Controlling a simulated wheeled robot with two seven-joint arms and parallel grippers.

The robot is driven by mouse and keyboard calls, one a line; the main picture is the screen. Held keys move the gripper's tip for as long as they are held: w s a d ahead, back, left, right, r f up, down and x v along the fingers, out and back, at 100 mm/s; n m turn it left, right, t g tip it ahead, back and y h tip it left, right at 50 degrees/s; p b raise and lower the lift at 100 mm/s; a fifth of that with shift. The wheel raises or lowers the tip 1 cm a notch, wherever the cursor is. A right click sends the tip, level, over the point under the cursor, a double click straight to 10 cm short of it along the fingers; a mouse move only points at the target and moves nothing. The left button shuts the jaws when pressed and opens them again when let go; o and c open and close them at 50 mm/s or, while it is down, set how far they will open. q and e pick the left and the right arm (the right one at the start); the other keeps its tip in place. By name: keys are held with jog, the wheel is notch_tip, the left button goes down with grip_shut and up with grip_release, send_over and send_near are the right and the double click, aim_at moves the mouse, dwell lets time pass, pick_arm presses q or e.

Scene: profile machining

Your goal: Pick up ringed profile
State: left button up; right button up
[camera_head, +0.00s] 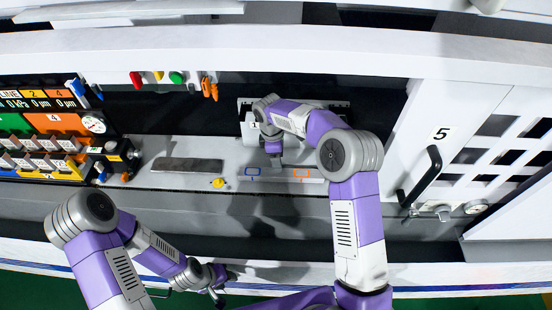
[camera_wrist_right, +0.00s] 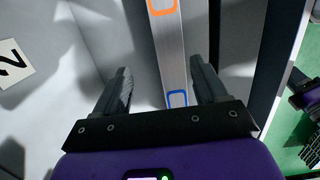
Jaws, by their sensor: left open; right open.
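The ringed profile (camera_head: 280,176) is a pale metal bar with a blue and an orange rectangular mark, lying on the light grey ledge of the machine in the head view. In the right wrist view the profile (camera_wrist_right: 172,55) runs lengthwise between my right gripper's fingers (camera_wrist_right: 160,68), its blue mark nearer and its orange mark farther. My right gripper (camera_head: 273,152) is open and over the profile in the head view; contact cannot be told. My left gripper (camera_head: 222,279) is open and empty low in the picture, away from the profile.
A dark flat plate (camera_head: 188,164) lies on the ledge to the left, with a yellow knob (camera_head: 218,183) close by. A gauge panel (camera_head: 50,130) stands at far left. A white door with a black handle (camera_head: 420,178) is at right.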

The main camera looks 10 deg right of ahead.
aim_at(281, 175)
jog(key=shift+s+f, duration=0.3)
jog(key=f, duration=0.2)
jog(key=s+f, duration=0.1)
jog(key=f, duration=0.3)
jog(key=shift+s+d+f, duration=0.15)
jog(key=shift+d, duration=0.2)
jog(key=c, duration=1.2)
